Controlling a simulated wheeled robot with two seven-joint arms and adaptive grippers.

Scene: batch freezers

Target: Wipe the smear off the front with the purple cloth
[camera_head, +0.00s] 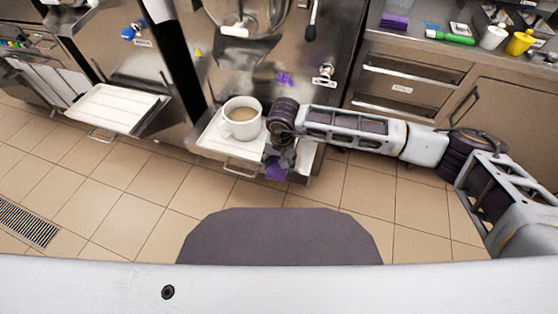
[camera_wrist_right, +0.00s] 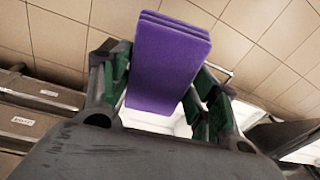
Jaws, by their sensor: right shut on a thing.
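The purple smear (camera_head: 285,79) is on the steel front of the middle freezer (camera_head: 345,40), above the drip tray and left of a small knob. My right gripper (camera_head: 280,158) is beside the right end of the tray, below the smear and apart from it. It is shut on the purple cloth (camera_head: 276,170), which hangs down at the tray's front edge. In the right wrist view the folded cloth (camera_wrist_right: 168,60) sits between the two green-and-dark fingers. My left gripper is not in view.
A white mug-shaped container (camera_head: 242,131) with beige contents stands on the tray (camera_head: 212,143), close left of my right gripper. Another tray (camera_head: 110,108) sticks out at left.

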